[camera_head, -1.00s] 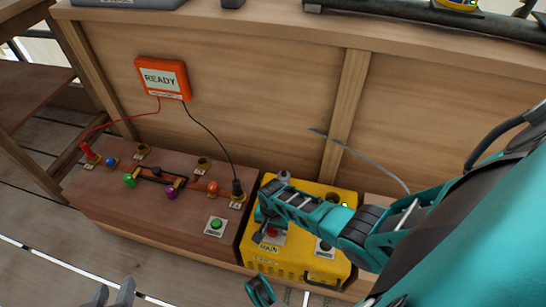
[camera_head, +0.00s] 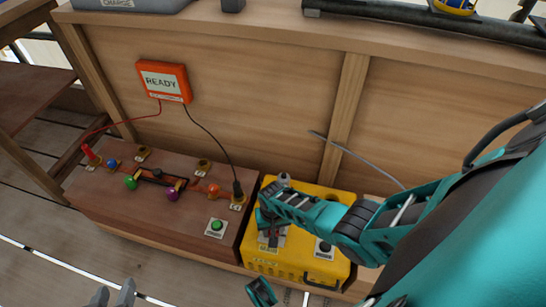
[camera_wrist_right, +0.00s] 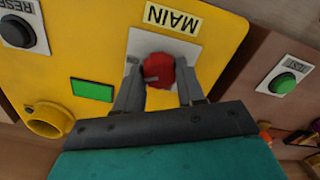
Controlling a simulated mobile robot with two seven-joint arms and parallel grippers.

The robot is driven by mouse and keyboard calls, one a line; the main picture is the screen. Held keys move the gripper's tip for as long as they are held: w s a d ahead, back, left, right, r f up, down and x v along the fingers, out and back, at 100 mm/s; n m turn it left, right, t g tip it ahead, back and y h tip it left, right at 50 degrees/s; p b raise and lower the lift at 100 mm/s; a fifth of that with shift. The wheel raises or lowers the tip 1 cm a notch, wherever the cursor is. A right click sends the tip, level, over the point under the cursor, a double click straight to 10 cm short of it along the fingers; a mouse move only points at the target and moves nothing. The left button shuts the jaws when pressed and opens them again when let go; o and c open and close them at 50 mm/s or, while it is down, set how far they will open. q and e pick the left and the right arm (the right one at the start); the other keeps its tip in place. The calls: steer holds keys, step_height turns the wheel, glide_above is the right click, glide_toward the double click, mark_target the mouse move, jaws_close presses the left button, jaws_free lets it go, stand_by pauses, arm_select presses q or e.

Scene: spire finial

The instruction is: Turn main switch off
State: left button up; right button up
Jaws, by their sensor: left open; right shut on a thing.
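In the head view my right gripper (camera_head: 272,236) comes down over the box front and hides the knob. A green rectangle (camera_wrist_right: 92,90) shows beside the switch on the box. My left gripper (camera_head: 113,296) is open and empty at the bottom left edge, away from the box.
A RESET button (camera_wrist_right: 17,31) and a yellow round collar (camera_wrist_right: 48,120) are on the box. A wooden console (camera_head: 130,206) with coloured knobs and a green button (camera_head: 216,225) stands beside it. An orange READY sign (camera_head: 163,82) is wired to it.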

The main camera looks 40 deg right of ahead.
steer(key=shift+n, duration=1)
steer(key=n, duration=0.4)
steer(key=shift+n, duration=0.3)
steer(key=n, duration=0.6)
steer(key=o, duration=1)
steer(key=shift+o, duration=0.2)
steer(key=shift+p, duration=0.3)
